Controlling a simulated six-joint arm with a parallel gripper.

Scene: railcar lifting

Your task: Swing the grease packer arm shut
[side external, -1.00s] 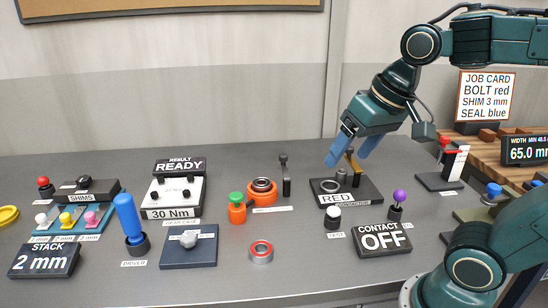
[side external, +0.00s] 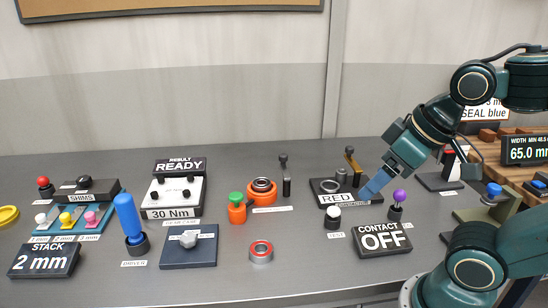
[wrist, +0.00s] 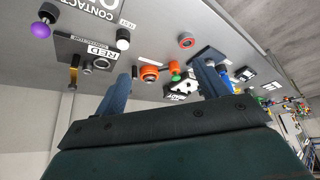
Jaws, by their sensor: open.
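An orange cup with a bearing ring in it (side external: 262,190) stands mid-bench, with a dark upright lever (side external: 286,178) at its right. This looks like the grease packer and its arm, but its label is too small to read. The lever stands up, apart from the cup. My gripper (side external: 371,190) is open and empty, to the right of the packer, low near the RED plate's right edge. In the wrist view the two blue fingers (wrist: 161,70) are spread, and the orange cup (wrist: 150,73) shows between them, farther off.
The RED plate (side external: 325,200) carries a ring and a brass-coloured lever (side external: 352,160). A white button (side external: 333,216), a purple knob (side external: 399,196) and the CONTACT OFF display (side external: 382,238) stand close to my gripper. A green-topped orange pot (side external: 237,208) stands left of the packer.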

